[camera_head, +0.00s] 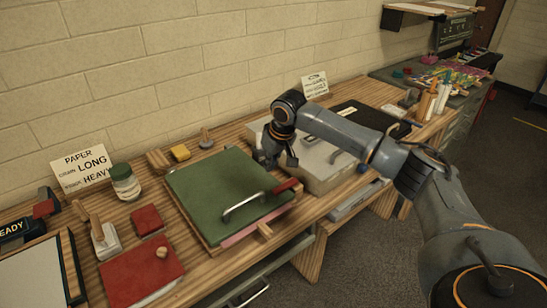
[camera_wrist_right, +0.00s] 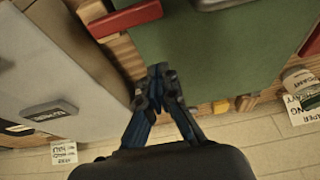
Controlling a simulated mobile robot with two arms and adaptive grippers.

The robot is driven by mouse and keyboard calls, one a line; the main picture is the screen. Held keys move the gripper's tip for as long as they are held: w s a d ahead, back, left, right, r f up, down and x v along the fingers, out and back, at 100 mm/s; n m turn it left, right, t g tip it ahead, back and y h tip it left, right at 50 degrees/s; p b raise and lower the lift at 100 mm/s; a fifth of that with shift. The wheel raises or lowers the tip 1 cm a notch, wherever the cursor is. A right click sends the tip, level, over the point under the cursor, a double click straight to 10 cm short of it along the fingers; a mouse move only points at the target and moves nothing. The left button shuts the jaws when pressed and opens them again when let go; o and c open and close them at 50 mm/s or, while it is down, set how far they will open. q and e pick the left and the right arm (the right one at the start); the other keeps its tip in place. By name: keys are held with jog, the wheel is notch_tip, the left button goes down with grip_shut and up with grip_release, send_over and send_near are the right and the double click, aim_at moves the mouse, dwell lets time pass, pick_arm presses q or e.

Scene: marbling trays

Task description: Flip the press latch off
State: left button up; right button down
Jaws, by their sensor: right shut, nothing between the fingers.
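The press (camera_head: 215,185) has a green top board with a silver handle (camera_head: 243,204) near its front edge. A red latch (camera_head: 286,186) sits at the board's right edge. In the wrist view the red latch (camera_wrist_right: 125,19) lies at the top, across the edge beside the green board (camera_wrist_right: 215,55). My right gripper (camera_head: 270,160) is shut and empty, by the press's back right edge, behind the latch and apart from it. In the wrist view its closed fingertips (camera_wrist_right: 158,75) are over the board's edge. My left gripper is not in view.
A grey metal box (camera_head: 325,170) stands close right of the press; it also shows in the wrist view (camera_wrist_right: 50,70). A brick wall runs behind the wooden bench.

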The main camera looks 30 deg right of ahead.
aim_at(273, 186)
jog(key=x, duration=0.5)
jog(key=shift+f+p, duration=0.1)
jog(key=shift+p, duration=0.25)
jog(key=s+p, duration=0.1)
jog(key=s, duration=0.2)
jog(key=shift+d, duration=0.2)
jog(key=shift+s+r, duration=0.2)
jog(key=shift+s, duration=0.3)
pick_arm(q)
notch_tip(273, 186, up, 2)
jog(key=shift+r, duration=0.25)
pick_arm(e)
jog(key=shift+f, duration=0.1)
pick_arm(q)
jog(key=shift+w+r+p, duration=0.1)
jog(key=shift+p, duration=0.25)
